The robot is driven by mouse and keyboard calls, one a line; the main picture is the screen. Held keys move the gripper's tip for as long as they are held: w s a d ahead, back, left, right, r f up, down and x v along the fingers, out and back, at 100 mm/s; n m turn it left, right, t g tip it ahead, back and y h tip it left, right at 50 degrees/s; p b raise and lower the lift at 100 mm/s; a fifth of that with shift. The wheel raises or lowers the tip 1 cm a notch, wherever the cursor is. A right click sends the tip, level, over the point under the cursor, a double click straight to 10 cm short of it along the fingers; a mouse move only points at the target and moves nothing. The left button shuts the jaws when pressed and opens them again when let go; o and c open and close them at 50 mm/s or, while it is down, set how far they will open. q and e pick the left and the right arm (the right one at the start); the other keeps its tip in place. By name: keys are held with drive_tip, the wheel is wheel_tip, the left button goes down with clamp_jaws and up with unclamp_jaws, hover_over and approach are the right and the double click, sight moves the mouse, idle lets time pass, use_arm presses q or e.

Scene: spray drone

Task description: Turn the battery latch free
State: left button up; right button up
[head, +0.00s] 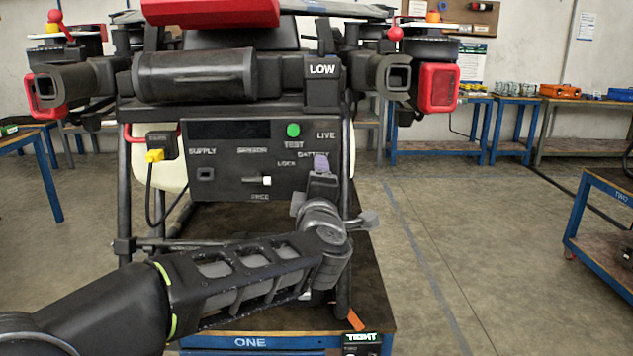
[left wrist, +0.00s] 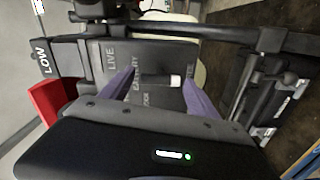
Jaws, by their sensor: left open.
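The battery latch (left wrist: 160,80) is a short dark bar with a white tip, beside the BATTERY and LOCK lettering on the drone's dark control panel (head: 225,183). In the left wrist view its white tip points right. My left gripper (head: 320,165) is in front of the panel's right part and hides the latch in the head view. In the left wrist view its two purple fingers (left wrist: 160,92) are open, one on each side of the latch. A gap shows on both sides; contact is not visible. My right gripper is not in view.
A similar white-tipped lever (head: 257,181) lies horizontally left of my gripper, above the FREE label. A yellow plug (head: 155,155) with a cable is at the panel's left. The drone stands on a bench (head: 372,300). Open floor (head: 460,240) lies to the right.

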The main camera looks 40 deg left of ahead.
use_arm(q)
drive_tip(key=v, duration=0.6)
drive_tip(key=shift+s, duration=0.15)
drive_tip(key=shift+d, duration=0.1)
